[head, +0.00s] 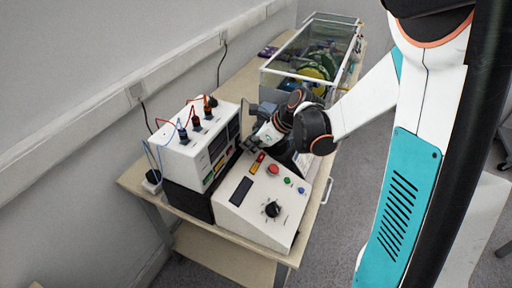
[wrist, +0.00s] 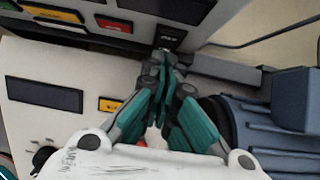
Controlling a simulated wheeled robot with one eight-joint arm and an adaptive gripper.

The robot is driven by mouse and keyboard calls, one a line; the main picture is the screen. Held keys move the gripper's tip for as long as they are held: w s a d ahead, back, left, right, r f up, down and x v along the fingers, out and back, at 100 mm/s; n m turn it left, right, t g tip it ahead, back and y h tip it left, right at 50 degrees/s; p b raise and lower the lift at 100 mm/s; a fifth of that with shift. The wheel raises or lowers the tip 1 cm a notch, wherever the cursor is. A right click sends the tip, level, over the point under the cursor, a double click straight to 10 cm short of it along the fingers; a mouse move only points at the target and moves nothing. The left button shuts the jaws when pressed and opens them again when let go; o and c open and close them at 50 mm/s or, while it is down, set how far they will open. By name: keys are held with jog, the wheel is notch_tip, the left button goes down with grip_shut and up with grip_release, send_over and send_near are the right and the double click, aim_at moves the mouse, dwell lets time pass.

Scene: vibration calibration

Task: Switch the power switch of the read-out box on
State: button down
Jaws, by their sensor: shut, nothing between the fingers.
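My gripper (wrist: 163,62) is shut and empty, with its teal-sided fingers together. In the wrist view its tips are right at a small dark switch-like part (wrist: 172,38) on a pale panel; I cannot tell if they touch it or which position it is in. In the head view my gripper (head: 251,146) is at the far right end of the instrument stack, partly hidden by my arm. The stack has a white box (head: 180,158) with dark displays and coloured labels on its front; it is probably the read-out box.
A sloped white console (head: 238,218) with a dark display, knob (head: 272,209) and coloured buttons stands in front of the stack. Red and blue leads run on top of the white box. A blue-grey machine part (wrist: 270,125) is close right of the fingers. A clear-walled case (head: 275,85) stands behind.

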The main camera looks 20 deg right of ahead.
jog(key=shift+w+a+f, duration=0.2)
dwell(0.3)
jog(key=shift+r, duration=0.1)
jog(key=shift+r+p, duration=0.4)
jog(key=shift+r, duration=0.35)
